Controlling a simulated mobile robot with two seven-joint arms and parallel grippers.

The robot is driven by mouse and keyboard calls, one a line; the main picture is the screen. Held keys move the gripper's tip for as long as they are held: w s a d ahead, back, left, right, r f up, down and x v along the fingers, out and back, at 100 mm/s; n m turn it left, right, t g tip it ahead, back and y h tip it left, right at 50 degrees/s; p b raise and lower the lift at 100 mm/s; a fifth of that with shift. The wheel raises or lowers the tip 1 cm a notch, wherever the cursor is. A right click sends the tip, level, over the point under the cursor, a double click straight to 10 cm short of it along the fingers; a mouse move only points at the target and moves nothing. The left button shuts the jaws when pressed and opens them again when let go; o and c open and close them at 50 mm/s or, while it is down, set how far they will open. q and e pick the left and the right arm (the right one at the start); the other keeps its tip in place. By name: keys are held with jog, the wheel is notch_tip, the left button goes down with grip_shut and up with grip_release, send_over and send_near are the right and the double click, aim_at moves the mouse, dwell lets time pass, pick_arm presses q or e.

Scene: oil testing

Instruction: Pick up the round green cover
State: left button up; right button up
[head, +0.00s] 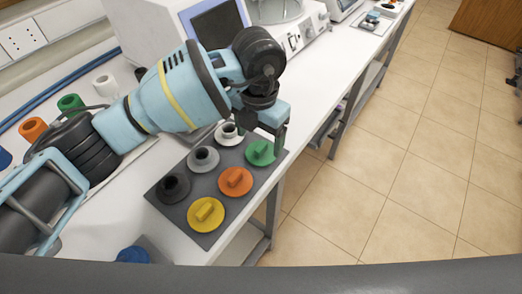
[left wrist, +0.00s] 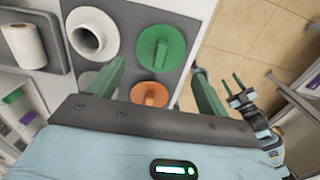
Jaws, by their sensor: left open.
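The round green cover (head: 261,152) has a raised bar handle and lies at the far right of the dark grey tray (head: 228,210). My left gripper (head: 260,128) is open and hangs above this end of the tray, close to the cover. In the left wrist view the green cover (left wrist: 161,47) shows just ahead of the gap between my left fingers (left wrist: 158,84), and nothing is between them. What looks like my right gripper (left wrist: 234,83) shows small at the right of that view, its fingers apart, over the floor side.
An orange cover (head: 235,181) and a yellow cover (head: 206,214) lie in the same row. White (head: 229,134), grey (head: 203,159) and black (head: 173,187) collared pieces stand beside them. The tray lies along the table's edge, with open floor (head: 370,170) beyond.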

aim_at(259, 148)
pick_arm(q)
jog(key=shift+w+f, duration=0.15)
jog(key=shift+f, duration=2.4)
jog(key=c, duration=0.8)
